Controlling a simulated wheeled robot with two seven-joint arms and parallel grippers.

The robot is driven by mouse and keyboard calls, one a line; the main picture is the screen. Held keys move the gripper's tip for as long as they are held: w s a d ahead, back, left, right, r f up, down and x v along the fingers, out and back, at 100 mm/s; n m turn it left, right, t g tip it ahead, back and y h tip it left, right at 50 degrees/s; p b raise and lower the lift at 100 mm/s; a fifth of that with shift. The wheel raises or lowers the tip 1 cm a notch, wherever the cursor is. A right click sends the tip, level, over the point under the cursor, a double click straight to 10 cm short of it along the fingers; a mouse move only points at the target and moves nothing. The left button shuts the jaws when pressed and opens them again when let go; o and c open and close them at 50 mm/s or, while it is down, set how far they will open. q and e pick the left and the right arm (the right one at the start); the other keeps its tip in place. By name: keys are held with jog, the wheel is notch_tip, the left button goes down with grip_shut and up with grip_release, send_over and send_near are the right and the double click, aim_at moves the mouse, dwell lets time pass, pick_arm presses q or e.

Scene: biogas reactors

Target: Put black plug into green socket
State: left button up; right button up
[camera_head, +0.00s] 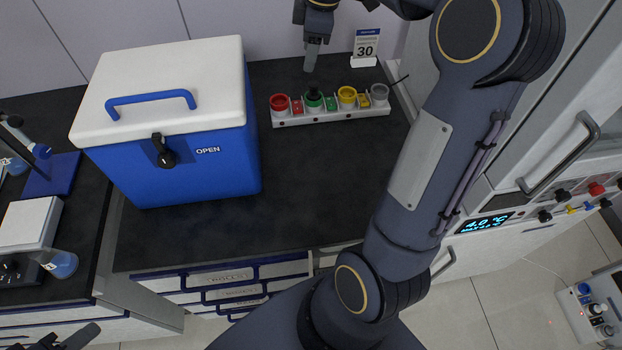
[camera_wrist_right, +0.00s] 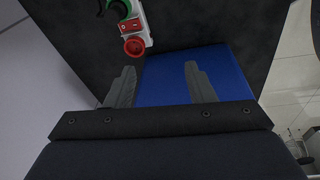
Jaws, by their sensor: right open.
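A white strip (camera_head: 335,117) on the dark bench carries red, green, yellow and grey round sockets. The green socket (camera_head: 314,103) is second from the left, with a black plug (camera_head: 314,94) seated in its top. In the right wrist view the green socket (camera_wrist_right: 118,8) is cut off at the top edge. My right gripper (camera_head: 311,68) is above and behind the strip, apart from it. The wrist view shows its two fingers (camera_wrist_right: 161,80) spread with nothing between them. A dark part at the lower left of the head view looks like my left gripper (camera_head: 72,338); its fingers are unclear.
A blue cooler box (camera_head: 195,165) with a white lid stands left of the strip. A small calendar stand (camera_head: 365,48) is behind it. A panel with several coloured knobs or plugs (camera_head: 570,208) is at the right. The bench in front of the strip is clear.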

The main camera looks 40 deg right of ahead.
jog(key=s+a+f+m+t+y, duration=0.1)
jog(key=s+a+f+m, duration=0.1)
jog(key=s+a+m, duration=0.2)
jog(key=s+a+f+m+t+y, duration=0.1)
jog(key=s+a+f+m, duration=0.2)
jog(key=s+a, duration=0.4)
jog(key=s+a+f+m+t, duration=0.1)
jog(key=s+a+f+m, duration=0.2)
jog(key=s, duration=0.8)
jog(key=a+m, duration=0.2)
jog(key=a, duration=0.1)
jog(key=shift+s+a+t+y, duration=0.25)
jog(key=shift+t+y, duration=0.05)
jog(key=shift+y, duration=0.1)
